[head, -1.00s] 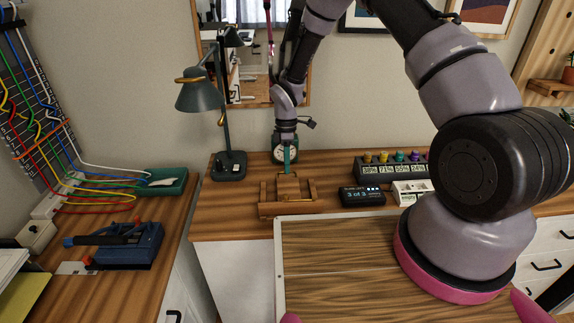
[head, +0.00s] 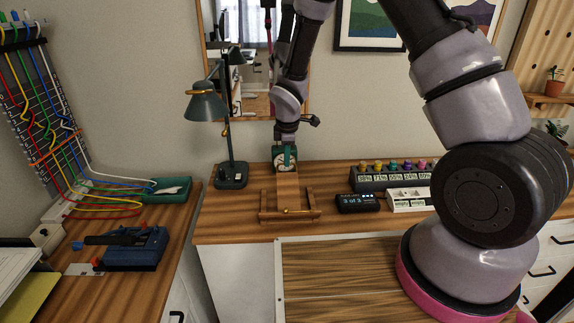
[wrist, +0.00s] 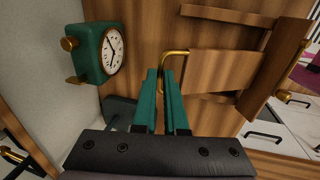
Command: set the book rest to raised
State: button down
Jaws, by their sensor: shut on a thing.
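The book rest is a wooden frame (head: 264,216) on the desk with a flat panel (head: 288,193); in the head view the panel rises from the frame towards my gripper. The panel also shows in the wrist view (wrist: 225,70), with a curved brass handle (wrist: 176,54) at its edge. My gripper (head: 286,166) is at the panel's far edge. Its teal fingers, seen in the wrist view (wrist: 162,78), are shut on the brass handle. The fingers hide part of the handle. The panel's exact tilt is hard to tell.
A green clock (wrist: 93,53) stands close to my gripper. A desk lamp (head: 207,106) stands left of the book rest. A small black display (head: 357,203) and a row of coloured knobs (head: 392,166) are to the right. The desk's front strip is clear.

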jog(key=s+r, duration=0.6)
jog(key=s, duration=0.4)
jog(key=shift+r, duration=0.1)
dwell(0.3)
jog(key=c, duration=1)
grip_release()
jog(key=shift+o, duration=0.2)
jog(key=shift+a, duration=0.1)
jog(key=shift+w+r, duration=0.1)
jog(key=shift+w, duration=0.2)
